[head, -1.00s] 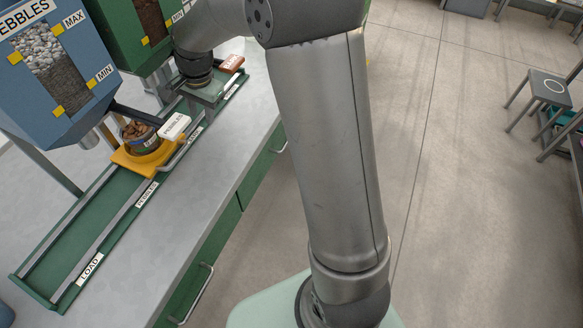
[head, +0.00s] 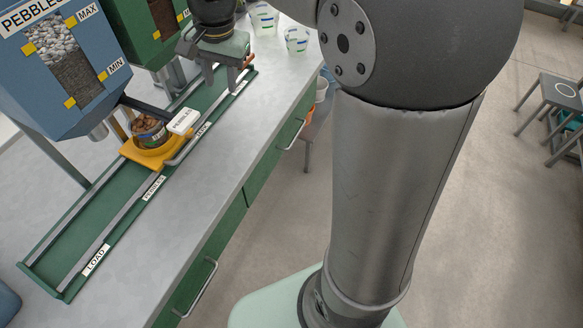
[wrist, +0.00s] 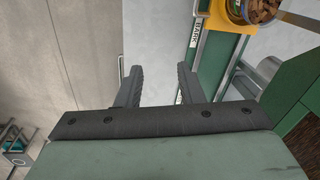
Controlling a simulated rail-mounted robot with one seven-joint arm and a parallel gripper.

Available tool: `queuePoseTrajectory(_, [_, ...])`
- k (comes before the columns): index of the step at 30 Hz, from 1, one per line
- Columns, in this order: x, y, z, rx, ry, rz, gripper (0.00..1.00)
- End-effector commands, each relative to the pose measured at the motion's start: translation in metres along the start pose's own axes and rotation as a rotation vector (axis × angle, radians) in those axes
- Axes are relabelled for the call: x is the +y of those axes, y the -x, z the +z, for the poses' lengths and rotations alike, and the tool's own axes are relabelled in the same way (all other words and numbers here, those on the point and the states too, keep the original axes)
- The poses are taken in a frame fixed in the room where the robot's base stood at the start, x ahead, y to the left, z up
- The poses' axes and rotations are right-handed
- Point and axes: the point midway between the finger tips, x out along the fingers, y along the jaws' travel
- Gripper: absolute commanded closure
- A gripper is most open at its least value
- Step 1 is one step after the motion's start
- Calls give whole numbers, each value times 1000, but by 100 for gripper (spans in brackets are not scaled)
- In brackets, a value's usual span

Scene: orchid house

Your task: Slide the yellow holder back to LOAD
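The yellow holder (head: 143,158) sits on the green track (head: 60,250) below the blue pebbles hopper (head: 62,75), close to the PEBBLES label (head: 153,187). It carries a pot (head: 150,135) filled with brown chunks, and has a grey bar handle (head: 190,150) on its bench-front side and a white tag (head: 183,121). The LOAD label (head: 96,260) is at the track's near end. My gripper (head: 226,78) is above the far part of the track, beyond the holder and apart from it. In the wrist view my gripper (wrist: 160,72) is open and empty; the holder (wrist: 228,22) shows at the top right.
The track between the holder and LOAD is clear. A green hopper (head: 140,30) stands behind the blue one. Two cups (head: 297,40) stand on the grey bench (head: 215,185) at the far end. A stool (head: 550,95) stands on the floor at right.

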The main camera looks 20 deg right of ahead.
Motion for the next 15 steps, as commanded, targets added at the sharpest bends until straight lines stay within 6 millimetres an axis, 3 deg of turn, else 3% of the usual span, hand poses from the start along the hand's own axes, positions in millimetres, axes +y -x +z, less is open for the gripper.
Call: queuePoseTrajectory(15, [86,-11,59,-1,302,61,66])
